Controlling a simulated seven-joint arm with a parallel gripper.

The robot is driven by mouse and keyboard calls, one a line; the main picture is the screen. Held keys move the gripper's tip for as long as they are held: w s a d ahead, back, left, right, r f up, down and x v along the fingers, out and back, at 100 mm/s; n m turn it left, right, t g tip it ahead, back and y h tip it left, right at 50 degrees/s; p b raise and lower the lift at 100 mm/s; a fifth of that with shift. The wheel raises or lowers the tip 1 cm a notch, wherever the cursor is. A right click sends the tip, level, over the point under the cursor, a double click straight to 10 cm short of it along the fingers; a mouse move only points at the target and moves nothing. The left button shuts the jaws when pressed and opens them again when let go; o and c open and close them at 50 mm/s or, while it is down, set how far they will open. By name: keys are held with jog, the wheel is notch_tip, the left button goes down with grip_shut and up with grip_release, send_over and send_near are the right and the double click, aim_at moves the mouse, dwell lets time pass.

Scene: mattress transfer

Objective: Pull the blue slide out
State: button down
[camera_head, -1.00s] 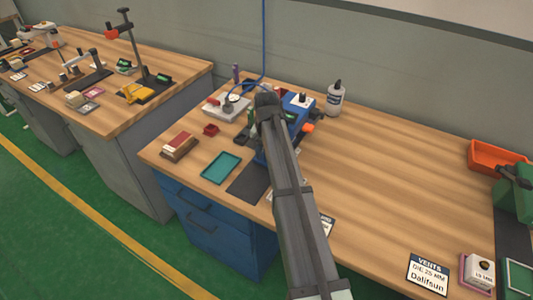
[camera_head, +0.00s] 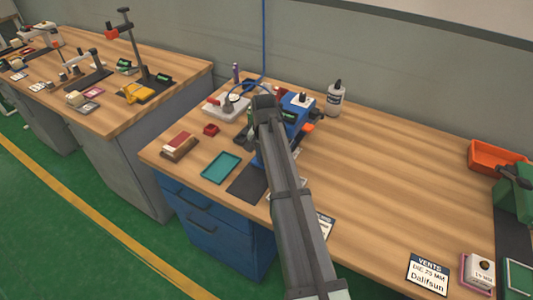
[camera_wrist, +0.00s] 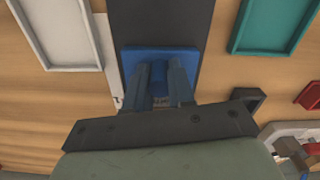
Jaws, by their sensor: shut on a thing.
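In the wrist view, the blue slide (camera_wrist: 160,54) is a flat blue plate with a small upright grip, lying over a dark strip. My gripper (camera_wrist: 161,82) is shut on this grip, one finger on each side. In the head view, a blue machine (camera_head: 297,103) with a white top piece stands at the back of the workbench. My own arm covers my gripper and most of the machine's front there, so how far the slide sits from the machine cannot be told.
A dark mat (camera_head: 247,183) and a teal tray (camera_head: 221,167) lie at the front left; the tray also shows in the wrist view (camera_wrist: 240,40). A white tray (camera_wrist: 66,62) is opposite it. A bottle (camera_head: 336,99) stands behind. The bench's right middle is clear.

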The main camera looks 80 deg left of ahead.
jog(key=s+d, duration=0.9)
jog(key=c, duration=1.3)
grip_release()
jog(key=shift+c, duration=0.2)
jog(key=o, duration=0.4)
jog(key=shift+c, duration=0.2)
jog(key=shift+w+a+r, duration=0.1)
notch_tip(320, 180, up, 14)
jog(key=shift+f, duration=0.2)
